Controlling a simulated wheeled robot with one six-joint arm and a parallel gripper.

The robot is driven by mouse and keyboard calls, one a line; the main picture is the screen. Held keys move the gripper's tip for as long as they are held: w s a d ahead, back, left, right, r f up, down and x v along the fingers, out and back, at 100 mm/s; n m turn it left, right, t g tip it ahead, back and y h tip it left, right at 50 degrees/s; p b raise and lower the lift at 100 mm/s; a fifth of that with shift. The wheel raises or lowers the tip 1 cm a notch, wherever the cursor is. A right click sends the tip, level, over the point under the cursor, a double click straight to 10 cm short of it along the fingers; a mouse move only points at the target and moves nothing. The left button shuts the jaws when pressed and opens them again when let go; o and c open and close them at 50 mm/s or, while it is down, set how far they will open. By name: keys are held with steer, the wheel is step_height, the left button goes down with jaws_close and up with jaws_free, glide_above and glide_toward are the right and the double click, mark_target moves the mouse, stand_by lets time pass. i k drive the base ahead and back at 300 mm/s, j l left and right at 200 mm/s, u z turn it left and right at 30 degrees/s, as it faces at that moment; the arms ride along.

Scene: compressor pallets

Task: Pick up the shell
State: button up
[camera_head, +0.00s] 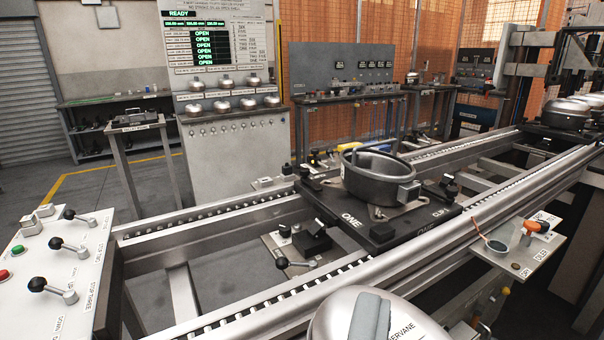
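An open, round steel shell (379,176) sits upright on the black pallet (385,232) marked ONE, in the middle of the view. It has a thick shiny rim and a small box on its right side. Part of its inside shows, but its floor is hidden.
The pallet rests across two roller rails (440,245). A rounded silver body (345,318) with a grey strip is cut off at the bottom edge. A lever panel (58,270) stands left, a small tool plate (525,250) right. Domed shells (567,112) sit far right.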

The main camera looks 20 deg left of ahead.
mark_target(379, 179)
steer(key=u, duration=0.15)
steer(key=k+l, duration=0.1)
steer(key=l, duration=1.45)
steer(key=i+l, duration=0.25)
steer(key=i+l+u, duration=0.1)
steer(key=i+l, duration=0.15)
steer(key=l, duration=0.2)
steer(key=i+l, duration=0.25)
steer(key=l, duration=0.15)
steer(key=i+j, duration=0.1)
steer(key=i, duration=0.45)
steer(key=i+j, duration=0.1)
steer(key=i, duration=0.5)
steer(key=u, duration=0.05)
